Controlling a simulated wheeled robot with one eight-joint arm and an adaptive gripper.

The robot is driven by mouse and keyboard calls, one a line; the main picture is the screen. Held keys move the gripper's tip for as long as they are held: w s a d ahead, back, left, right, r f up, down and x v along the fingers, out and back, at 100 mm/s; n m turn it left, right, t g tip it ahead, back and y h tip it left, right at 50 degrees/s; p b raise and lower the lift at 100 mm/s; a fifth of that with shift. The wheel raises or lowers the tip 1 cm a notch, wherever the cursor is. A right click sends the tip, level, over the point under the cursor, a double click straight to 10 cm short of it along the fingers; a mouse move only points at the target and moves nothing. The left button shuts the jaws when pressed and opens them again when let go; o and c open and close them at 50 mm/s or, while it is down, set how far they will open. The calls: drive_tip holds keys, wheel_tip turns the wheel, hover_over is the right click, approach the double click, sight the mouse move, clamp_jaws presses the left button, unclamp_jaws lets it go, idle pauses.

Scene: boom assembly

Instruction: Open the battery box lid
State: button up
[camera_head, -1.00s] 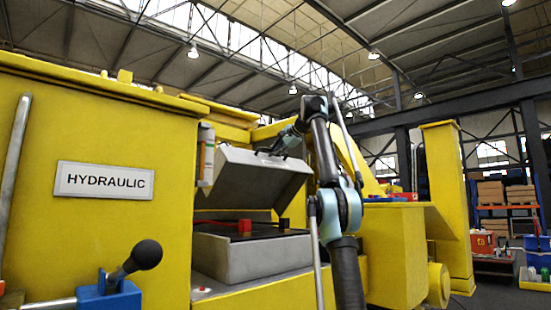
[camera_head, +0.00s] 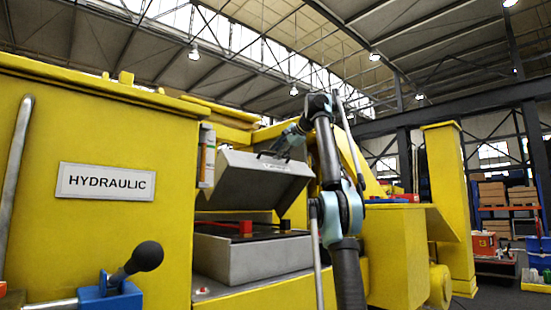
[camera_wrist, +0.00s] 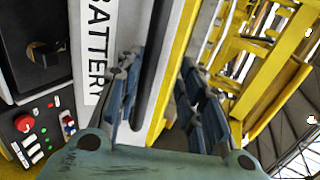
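The battery box (camera_head: 255,262) is a grey box in the yellow machine, with a red and a black block inside. Its grey lid (camera_head: 245,185) is raised and tilted, leaving a clear gap above the box. A dark handle (camera_head: 271,154) is at the lid's upper edge. My gripper (camera_head: 284,145) is beside this handle. In the wrist view, my gripper (camera_wrist: 163,98) has its blue fingers well apart, with a dark bar and the lid's grey edge between them. The BATTERY label (camera_wrist: 97,45) is left of the fingers. Contact with the lid cannot be told.
The HYDRAULIC cabinet (camera_head: 105,225) stands left of the box, with a black-knobbed lever (camera_head: 146,256) in front. A cylinder (camera_head: 207,157) is close to the lid's left side. In the wrist view, a control panel (camera_wrist: 45,130) is at lower left.

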drive_tip(key=s+d, duration=0.8)
drive_tip(key=s, duration=0.2)
drive_tip(key=shift+d+r, duration=0.15)
drive_tip(key=shift+r, duration=0.1)
idle(0.7)
